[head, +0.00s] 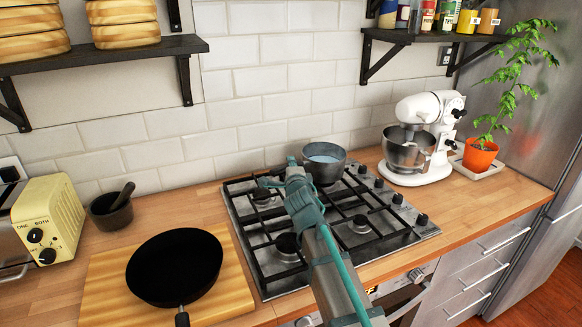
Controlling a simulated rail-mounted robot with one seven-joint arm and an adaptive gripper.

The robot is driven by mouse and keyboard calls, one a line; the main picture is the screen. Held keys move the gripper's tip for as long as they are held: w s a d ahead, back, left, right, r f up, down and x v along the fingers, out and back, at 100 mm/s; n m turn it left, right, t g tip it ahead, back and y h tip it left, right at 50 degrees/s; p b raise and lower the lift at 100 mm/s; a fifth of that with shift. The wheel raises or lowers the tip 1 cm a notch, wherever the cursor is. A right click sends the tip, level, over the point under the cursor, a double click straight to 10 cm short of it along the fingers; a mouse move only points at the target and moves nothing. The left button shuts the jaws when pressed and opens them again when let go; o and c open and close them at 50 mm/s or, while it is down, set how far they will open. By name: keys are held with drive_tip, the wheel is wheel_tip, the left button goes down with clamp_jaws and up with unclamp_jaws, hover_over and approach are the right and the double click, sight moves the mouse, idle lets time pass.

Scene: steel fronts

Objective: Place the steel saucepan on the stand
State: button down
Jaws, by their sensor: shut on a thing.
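The steel saucepan (325,164) is grey-blue, round and upright, at the back of the gas hob. It is over the rear burner area, and I cannot tell whether its base touches the black pan supports (362,224). My gripper (291,166), teal and grey, is at the saucepan's left side. It is shut, apparently on the saucepan's handle, which is hidden behind the gripper. No separate stand can be made out; the hob's black grates are the only stand-like supports I see.
A black frying pan (175,268) lies on a wooden board (104,274) left of the hob. A white stand mixer (423,136) and a potted plant (480,154) stand to the right. A toaster (48,217) and a dark mortar (111,211) are at left. Shelves overhang the counter.

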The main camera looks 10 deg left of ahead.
idle(0.3)
drive_tip(key=c, duration=1)
unclamp_jaws()
drive_tip(key=shift+f, duration=0.1)
